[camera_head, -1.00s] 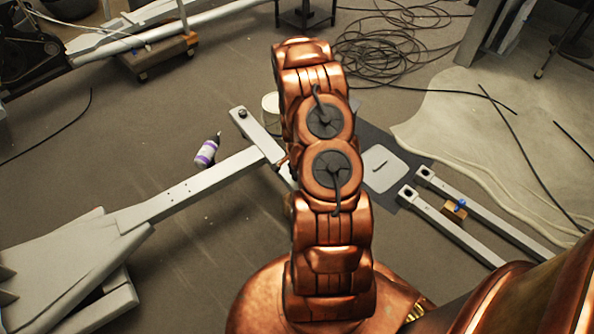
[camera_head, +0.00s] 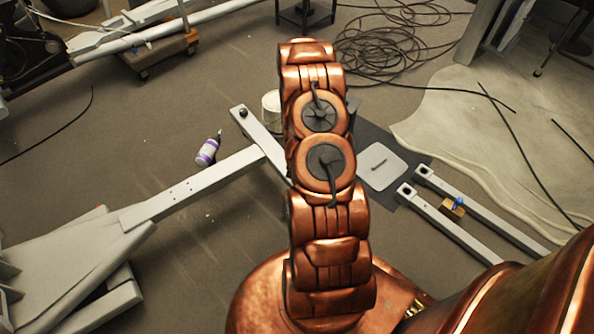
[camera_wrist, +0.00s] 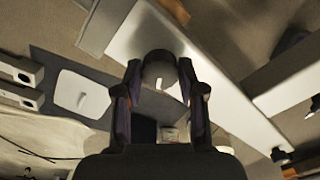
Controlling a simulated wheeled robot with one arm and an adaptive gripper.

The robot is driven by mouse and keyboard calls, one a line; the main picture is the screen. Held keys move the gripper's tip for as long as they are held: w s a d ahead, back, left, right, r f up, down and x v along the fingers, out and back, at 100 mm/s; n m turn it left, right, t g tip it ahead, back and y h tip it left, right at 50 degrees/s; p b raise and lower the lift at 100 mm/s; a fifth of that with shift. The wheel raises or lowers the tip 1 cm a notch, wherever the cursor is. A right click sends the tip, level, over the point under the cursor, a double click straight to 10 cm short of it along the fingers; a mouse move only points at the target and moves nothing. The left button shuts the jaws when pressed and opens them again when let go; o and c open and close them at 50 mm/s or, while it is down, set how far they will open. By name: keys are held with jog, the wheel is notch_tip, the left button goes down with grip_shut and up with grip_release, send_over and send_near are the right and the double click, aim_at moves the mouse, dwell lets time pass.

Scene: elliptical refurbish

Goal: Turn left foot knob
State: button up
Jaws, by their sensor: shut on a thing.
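A grey crossbeam of the elliptical (camera_head: 258,136) lies on the floor, partly hidden behind my arm in the head view. It also runs diagonally across the wrist view (camera_wrist: 215,100). A dark round knob (camera_wrist: 159,74) sits on the beam, between my fingertips. My gripper (camera_wrist: 160,66) is shut on this knob, with one finger on each side. The gripper and this knob are hidden behind my arm in the head view. A second dark knob (camera_wrist: 280,155) is at the beam's other end, clear of my gripper; it also shows in the head view (camera_head: 242,113).
A dark mat with a white plate (camera_head: 381,165) and two grey rails (camera_head: 450,228) lie to the right. Coiled black cables (camera_head: 385,50) lie behind. Floor at left is fairly clear.

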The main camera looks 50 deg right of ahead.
dwell(0.4)
jog(key=o, duration=1.1)
jog(key=shift+o, duration=0.2)
jog(key=shift+r, duration=0.15)
notch_tip(320, 180, up, 12)
dwell(0.5)
